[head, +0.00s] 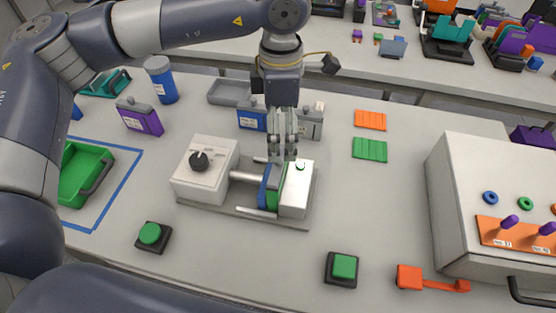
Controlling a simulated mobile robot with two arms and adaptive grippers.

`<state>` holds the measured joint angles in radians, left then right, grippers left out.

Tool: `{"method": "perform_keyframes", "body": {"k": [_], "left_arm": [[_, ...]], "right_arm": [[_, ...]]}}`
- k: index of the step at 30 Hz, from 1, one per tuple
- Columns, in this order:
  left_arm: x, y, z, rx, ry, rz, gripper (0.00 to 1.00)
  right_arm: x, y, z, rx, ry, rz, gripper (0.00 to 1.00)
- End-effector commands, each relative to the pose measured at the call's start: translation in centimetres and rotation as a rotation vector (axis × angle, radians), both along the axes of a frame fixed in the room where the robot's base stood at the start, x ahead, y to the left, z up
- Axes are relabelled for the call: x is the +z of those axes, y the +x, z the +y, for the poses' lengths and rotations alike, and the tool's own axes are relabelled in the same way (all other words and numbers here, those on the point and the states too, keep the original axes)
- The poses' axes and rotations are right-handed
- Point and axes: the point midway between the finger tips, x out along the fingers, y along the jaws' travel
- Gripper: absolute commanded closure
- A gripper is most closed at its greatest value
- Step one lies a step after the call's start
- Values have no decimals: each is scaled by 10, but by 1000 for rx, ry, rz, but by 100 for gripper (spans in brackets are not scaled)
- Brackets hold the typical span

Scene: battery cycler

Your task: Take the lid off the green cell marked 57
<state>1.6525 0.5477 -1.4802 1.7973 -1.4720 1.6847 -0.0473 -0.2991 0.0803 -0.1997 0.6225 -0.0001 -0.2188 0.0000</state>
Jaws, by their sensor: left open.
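A green cell (273,199) stands in a press-like fixture (245,211) on the table, between a blue plate (263,190) and a white block (296,190). I cannot read a number on it, and its top is largely hidden by my gripper. A lid cannot be made out apart from the gripper. My left gripper (277,158) points straight down over the cell, open, with its fingertips close to the cell's top. I cannot tell whether they touch it. My right gripper is out of view.
A white box with a black knob (205,170) forms the fixture's left end. Green push buttons (150,234) (344,267) sit in front. A white cabinet (470,165) stands right.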

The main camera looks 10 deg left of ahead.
Motion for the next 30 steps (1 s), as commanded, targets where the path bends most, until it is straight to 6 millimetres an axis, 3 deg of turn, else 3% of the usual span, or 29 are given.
{"method": "perform_keyframes", "body": {"k": [5,10,15,23,30], "left_arm": [[-11,-2,0,-1,1,1,2],[-34,-10,2,-1,2,5,2],[-55,-9,1,0,0,1,2],[-60,-8,1,-1,0,0,2],[-60,-8,1,-1,0,0,43]], "right_arm": [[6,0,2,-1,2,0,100],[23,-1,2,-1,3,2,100],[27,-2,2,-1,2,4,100],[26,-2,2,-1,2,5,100],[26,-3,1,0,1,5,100]]}}
